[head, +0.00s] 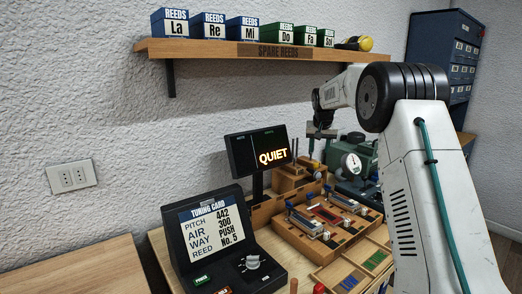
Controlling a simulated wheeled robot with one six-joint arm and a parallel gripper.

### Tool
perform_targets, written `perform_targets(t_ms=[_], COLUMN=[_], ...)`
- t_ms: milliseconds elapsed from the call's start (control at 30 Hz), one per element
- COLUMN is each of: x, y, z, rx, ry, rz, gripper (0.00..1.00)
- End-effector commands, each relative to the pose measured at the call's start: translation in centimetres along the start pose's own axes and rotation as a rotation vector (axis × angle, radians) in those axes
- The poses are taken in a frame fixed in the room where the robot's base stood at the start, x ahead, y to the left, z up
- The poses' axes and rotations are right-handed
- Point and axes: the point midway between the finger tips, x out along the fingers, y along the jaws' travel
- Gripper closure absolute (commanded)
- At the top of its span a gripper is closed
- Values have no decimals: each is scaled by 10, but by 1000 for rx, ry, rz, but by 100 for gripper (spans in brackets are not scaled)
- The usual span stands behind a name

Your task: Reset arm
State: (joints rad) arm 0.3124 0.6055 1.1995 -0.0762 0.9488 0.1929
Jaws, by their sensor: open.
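My white arm rises at the right of the head view and bends left over the workbench. My gripper (320,146) hangs from its end, pointing down, to the right of the display screen. It is small in the picture and partly lost against the things behind it. It is open, and I see nothing held in it. It appears above the back of the wooden bench fixtures (262,213); how high, I cannot tell.
A display (243,151) reads QUIET. A tuning card (210,232) on a dark console reads 442, 300, PUSH, No. 5. A round gauge (351,163) stands by green equipment. A shelf (210,49) with reed boxes (208,27) hangs above. A blue drawer cabinet (428,38) stands back right.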

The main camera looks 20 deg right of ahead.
Motion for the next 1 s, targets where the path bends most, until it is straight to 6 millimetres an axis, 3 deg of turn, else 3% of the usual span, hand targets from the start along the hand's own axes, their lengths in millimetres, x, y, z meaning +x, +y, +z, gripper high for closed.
perform_targets(t_ms=[167,300,367,1000], x=[6,23,16,-142], y=[1,5,6,-2], z=[11,50,75,333], rx=[-22,-45,-62,-259], ry=[-35,-132,-179,-406], rz=[4,12,14,-25], gripper=[57,57,57,57])
